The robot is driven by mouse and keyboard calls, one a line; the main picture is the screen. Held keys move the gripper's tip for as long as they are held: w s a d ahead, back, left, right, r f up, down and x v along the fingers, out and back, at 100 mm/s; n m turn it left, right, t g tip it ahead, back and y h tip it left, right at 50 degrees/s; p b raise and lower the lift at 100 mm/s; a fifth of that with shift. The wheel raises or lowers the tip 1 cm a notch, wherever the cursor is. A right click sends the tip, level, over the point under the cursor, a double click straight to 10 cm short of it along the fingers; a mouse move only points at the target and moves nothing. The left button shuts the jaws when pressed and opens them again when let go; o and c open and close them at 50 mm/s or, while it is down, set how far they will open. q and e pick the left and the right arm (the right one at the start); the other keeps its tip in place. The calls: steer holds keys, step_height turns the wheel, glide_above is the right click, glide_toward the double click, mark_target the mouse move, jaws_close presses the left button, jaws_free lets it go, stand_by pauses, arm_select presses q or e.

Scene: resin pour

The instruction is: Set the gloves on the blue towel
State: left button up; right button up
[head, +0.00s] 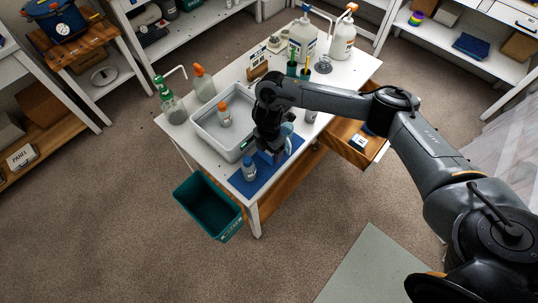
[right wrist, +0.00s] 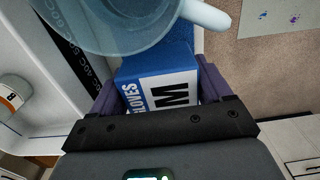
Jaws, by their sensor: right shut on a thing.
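The gloves box (right wrist: 160,88), blue and white with "GLOVES" and a large "M", sits between the fingers of my right gripper (head: 268,152) in the right wrist view. That gripper is shut on it. In the head view the gripper is over the blue towel (head: 264,180) at the table's front edge, and the box is mostly hidden by it. The towel also shows beyond the box in the right wrist view (right wrist: 180,38). I cannot tell whether the box touches the towel. My left gripper is not in view.
A translucent blue jug (right wrist: 140,22) stands close beyond the box. A small bottle (head: 249,169) stands on the towel's left part. A grey tray (head: 204,137) holding an orange-capped bottle (head: 224,118) is left of the gripper. A teal bin (head: 208,207) is below the table's front edge.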

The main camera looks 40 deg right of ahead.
step_height(320, 180, down, 3)
steer(key=shift+s+f+b, duration=0.1)
steer(key=shift+b, duration=0.35)
steer(key=shift+f, duration=0.1)
steer(key=shift+f, duration=0.1)
steer(key=o, duration=1)
steer(key=shift+c, duration=0.2)
